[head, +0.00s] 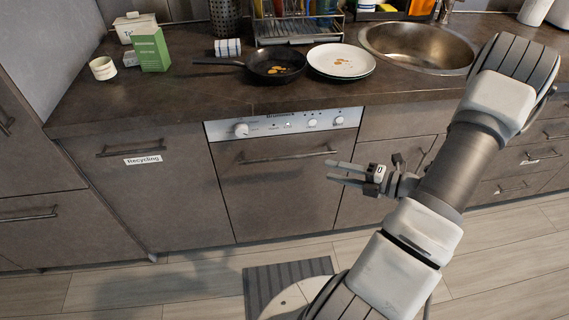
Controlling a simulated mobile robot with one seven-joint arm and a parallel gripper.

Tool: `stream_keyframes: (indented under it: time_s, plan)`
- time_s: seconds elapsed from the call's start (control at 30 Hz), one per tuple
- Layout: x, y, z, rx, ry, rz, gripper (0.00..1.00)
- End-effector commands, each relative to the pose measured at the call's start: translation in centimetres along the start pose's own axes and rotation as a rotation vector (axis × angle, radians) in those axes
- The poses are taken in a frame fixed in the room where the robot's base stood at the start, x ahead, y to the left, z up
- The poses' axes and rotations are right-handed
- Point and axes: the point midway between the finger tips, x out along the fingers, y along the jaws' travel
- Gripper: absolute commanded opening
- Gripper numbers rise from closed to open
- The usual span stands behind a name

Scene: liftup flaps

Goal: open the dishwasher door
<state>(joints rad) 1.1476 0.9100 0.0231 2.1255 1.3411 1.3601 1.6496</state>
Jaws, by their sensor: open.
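The dishwasher door (275,199) is a brown-grey front panel below a light control panel (285,124) with knobs. It stands upright and looks closed, flush with the cabinets. A dark horizontal bar handle (288,157) runs across its upper part. My gripper (333,171) is open and empty, its two fingers pointing left. In the picture it lies just below and right of the handle's right end, over the door's right edge. I see no contact with the handle; the exact depth gap is hard to tell.
The recycling cabinet (150,190) is left of the dishwasher; drawers (520,160) are on the right. Above, the counter (180,87) holds a pan (276,67), plates (341,62) and a sink (420,47).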

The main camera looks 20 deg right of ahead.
Motion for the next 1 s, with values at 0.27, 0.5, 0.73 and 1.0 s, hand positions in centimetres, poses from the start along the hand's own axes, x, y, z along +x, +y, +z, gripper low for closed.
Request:
stream_keyframes:
  time_s: [0.27,0.5,0.73,1.0]
  plan:
    - [-0.9,-3.7,0.8,0.197,-0.123,0.086,0.47]
    - [2.3,-3.5,1.1,0.195,-0.119,0.087,0.47]
    - [7.3,-3.2,1.8,0.192,-0.118,0.086,0.47]
    - [12.9,-2.8,2.5,0.193,-0.118,0.085,0.47]
